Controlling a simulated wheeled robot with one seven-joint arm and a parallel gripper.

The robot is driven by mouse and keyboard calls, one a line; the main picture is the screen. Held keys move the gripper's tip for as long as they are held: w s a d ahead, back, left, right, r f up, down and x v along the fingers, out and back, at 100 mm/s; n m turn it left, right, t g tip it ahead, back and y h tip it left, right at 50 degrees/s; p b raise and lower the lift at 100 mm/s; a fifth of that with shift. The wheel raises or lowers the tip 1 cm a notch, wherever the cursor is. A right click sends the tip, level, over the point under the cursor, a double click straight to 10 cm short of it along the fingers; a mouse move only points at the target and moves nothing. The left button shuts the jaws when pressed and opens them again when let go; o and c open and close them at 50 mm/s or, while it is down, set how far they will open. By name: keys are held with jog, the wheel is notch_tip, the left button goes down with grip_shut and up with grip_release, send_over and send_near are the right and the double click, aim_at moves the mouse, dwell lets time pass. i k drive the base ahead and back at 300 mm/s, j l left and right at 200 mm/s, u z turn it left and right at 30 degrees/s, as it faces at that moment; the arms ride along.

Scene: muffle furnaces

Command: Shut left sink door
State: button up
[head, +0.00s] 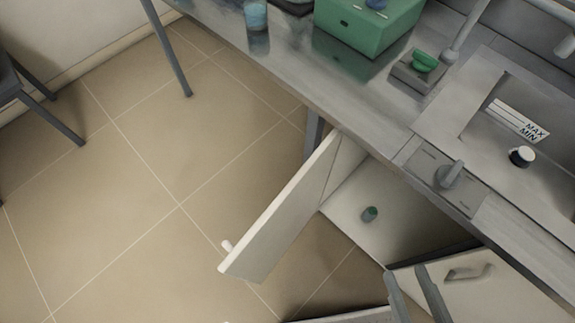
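The left sink door (283,212) is a pale panel that stands wide open, swung out from the cabinet under the sink counter. Its small white handle (227,246) is near the outer free edge, over the floor. The open cabinet interior (350,195) shows behind the door. My gripper (406,272) is at the lower edge, with two grey fingers apart and nothing seen between them. It is to the right of the left door, apart from it in the picture, and near the right door. The rest of the gripper is out of frame.
The right sink door (505,295) with a handle (468,273) is at lower right; a dark gap shows above it. The counter (375,118) runs above. Tiled floor (130,200) at left is clear; a chair (35,95) stands at far left.

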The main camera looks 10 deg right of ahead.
aim_at(254, 257)
jog(key=u, duration=1.5)
jog(key=i+j+u, duration=0.25)
jog(key=i+u, duration=0.15)
jog(key=i, duration=0.25)
jog(key=i+j+u, duration=0.1)
jog(key=i+u, duration=0.3)
jog(key=i, duration=2.5)
jog(key=i+z, duration=0.2)
jog(key=i, duration=0.3)
jog(key=i+j+z, duration=0.2)
jog(key=i, duration=0.3)
jog(key=i+j+z, duration=0.2)
jog(key=i, duration=0.3)
jog(key=z, duration=4.45)
jog(key=i+u, duration=0.35)
jog(key=i, duration=0.3)
